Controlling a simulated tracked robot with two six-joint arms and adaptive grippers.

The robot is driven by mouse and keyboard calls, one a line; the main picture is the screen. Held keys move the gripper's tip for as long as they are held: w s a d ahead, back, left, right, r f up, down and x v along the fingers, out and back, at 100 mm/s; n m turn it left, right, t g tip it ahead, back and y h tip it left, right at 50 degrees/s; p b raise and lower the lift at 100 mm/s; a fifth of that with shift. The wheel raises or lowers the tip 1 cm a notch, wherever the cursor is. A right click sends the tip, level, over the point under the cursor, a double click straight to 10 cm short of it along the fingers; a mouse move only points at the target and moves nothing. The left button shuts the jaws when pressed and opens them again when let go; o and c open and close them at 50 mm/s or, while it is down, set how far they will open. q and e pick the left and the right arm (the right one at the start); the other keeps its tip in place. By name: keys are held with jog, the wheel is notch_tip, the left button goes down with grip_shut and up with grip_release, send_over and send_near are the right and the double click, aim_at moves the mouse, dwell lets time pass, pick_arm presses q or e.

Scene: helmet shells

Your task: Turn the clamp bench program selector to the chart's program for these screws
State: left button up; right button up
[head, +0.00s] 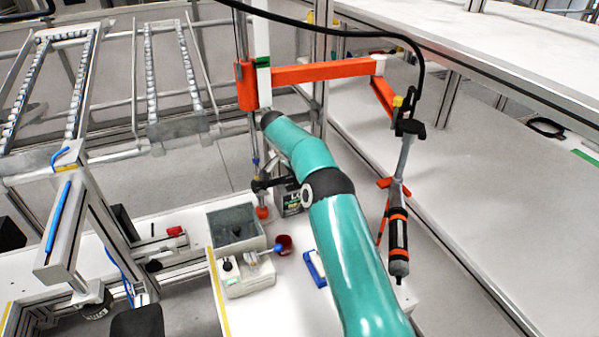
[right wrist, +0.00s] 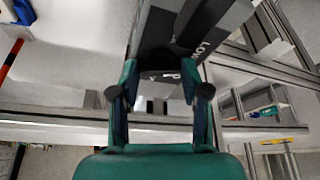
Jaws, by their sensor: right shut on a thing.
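My right arm reaches in from the bottom of the head view, and its gripper is largely hidden behind the arm there. A dark box with a pale and green label (head: 291,200) shows beside my arm in the head view. A white unit (head: 247,280) with a black knob (head: 229,265) stands on the bench. I cannot tell whether it is the program selector. I cannot make out any chart or loose screws. My left gripper is not in view.
A grey open bin (head: 237,224) stands behind the white unit. A red cup (head: 283,244) and a blue-and-white item (head: 315,268) lie near my arm. A black-and-orange screwdriver (head: 398,245) hangs right of it from an orange boom (head: 325,71). The right-hand table is mostly clear.

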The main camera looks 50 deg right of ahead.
jog(key=shift+w+a, duration=0.15)
jog(key=shift+w, duration=0.05)
jog(key=o, duration=1.1)
jog(key=shift+o, duration=0.2)
jog(key=shift+s, duration=0.1)
